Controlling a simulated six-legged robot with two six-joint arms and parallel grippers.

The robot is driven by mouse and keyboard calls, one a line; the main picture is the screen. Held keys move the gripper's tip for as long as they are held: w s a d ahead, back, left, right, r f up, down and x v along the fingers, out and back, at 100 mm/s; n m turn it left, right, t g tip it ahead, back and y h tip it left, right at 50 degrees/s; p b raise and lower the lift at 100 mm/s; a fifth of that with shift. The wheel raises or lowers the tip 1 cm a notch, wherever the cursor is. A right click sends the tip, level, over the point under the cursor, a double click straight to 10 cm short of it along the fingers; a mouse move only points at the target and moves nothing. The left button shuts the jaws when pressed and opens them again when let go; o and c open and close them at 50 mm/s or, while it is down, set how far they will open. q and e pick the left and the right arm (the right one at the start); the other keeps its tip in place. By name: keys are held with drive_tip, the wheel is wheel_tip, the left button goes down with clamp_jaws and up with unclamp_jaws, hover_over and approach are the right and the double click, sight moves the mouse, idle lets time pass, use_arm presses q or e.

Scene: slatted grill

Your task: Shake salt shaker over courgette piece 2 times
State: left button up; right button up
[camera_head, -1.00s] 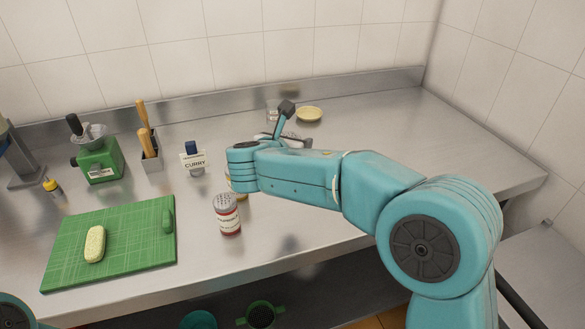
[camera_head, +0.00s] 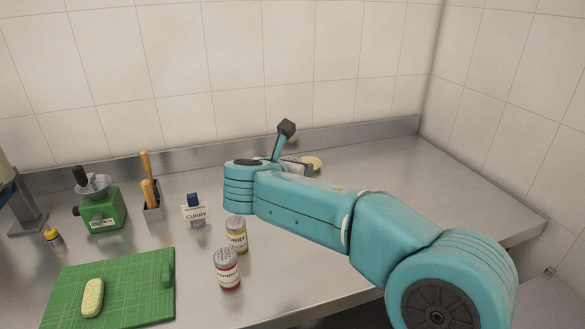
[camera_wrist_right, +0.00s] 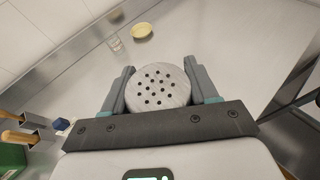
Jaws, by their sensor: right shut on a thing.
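The courgette piece (camera_head: 93,297) is pale yellow-green and lies on the green cutting board (camera_head: 135,292) at the lower left of the head view. My right gripper (camera_wrist_right: 159,72) is shut on a shaker (camera_wrist_right: 158,90), seen in the right wrist view as a round, pale lid with several dark holes between the two fingers. Its label is hidden, so I cannot read what it is. In the head view my right arm hides most of the gripper and the shaker, well to the right of the board and courgette. My left gripper is out of view.
A red-labelled shaker (camera_head: 228,272) and a yellow-labelled one (camera_head: 236,236) stand between board and right arm. Behind are a curry box (camera_head: 194,212), a utensil holder (camera_head: 153,210) and a green scale (camera_head: 103,211). The right counter is clear.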

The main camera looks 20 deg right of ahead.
wheel_tip(320, 180, up, 6)
drive_tip(key=p, duration=0.5)
drive_tip(key=shift+f, duration=0.1)
